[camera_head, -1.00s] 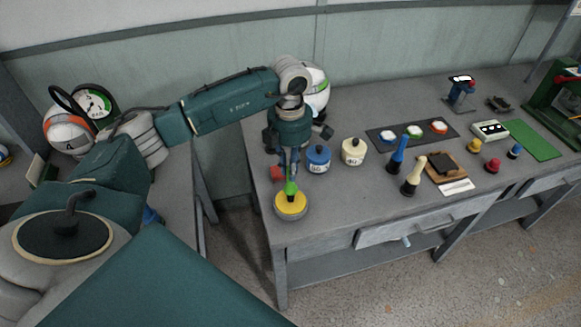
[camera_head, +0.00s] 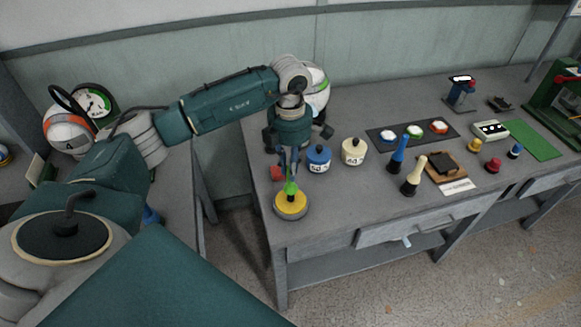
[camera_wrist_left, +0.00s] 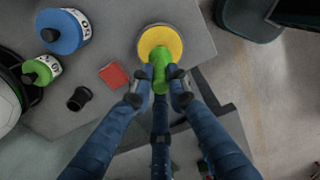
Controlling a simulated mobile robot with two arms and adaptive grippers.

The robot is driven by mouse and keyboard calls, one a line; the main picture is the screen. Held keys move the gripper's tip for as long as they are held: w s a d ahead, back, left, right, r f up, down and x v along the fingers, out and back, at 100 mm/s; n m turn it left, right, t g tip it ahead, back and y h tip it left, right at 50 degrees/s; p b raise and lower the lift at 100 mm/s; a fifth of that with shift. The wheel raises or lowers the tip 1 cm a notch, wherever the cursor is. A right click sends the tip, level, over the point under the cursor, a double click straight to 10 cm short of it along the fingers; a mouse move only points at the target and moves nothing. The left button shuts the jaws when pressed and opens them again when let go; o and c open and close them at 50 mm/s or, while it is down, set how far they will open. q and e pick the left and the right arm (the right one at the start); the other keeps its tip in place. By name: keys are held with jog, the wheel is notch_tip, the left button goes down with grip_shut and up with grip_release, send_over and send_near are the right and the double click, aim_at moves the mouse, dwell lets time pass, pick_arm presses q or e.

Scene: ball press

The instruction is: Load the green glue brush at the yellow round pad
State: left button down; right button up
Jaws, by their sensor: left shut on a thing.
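The green glue brush (camera_head: 291,188) is upright in my left gripper (camera_head: 289,173), which is shut on its top from above. Its lower end is over the yellow round pad (camera_head: 291,206) near the table's front left corner. Whether the tip touches the pad is hard to tell. In the left wrist view the brush (camera_wrist_left: 163,72) sits between the blue fingers of the gripper (camera_wrist_left: 162,92), with the yellow pad (camera_wrist_left: 160,40) beyond and partly covered by it. My right gripper is not in view.
A red block (camera_head: 277,173) lies just behind the pad. A blue pot (camera_head: 318,158) and a cream pot (camera_head: 354,151) stand to the right. A blue brush (camera_head: 397,156) and a cream brush (camera_head: 413,176) stand farther right. The table's front edge is close to the pad.

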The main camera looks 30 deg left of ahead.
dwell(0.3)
pick_arm(q)
jog(key=shift+r+p, duration=0.45)
jog(key=shift+r, duration=0.15)
jog(key=shift+r+p, duration=1.65)
jog(key=shift+r, duration=1.25)
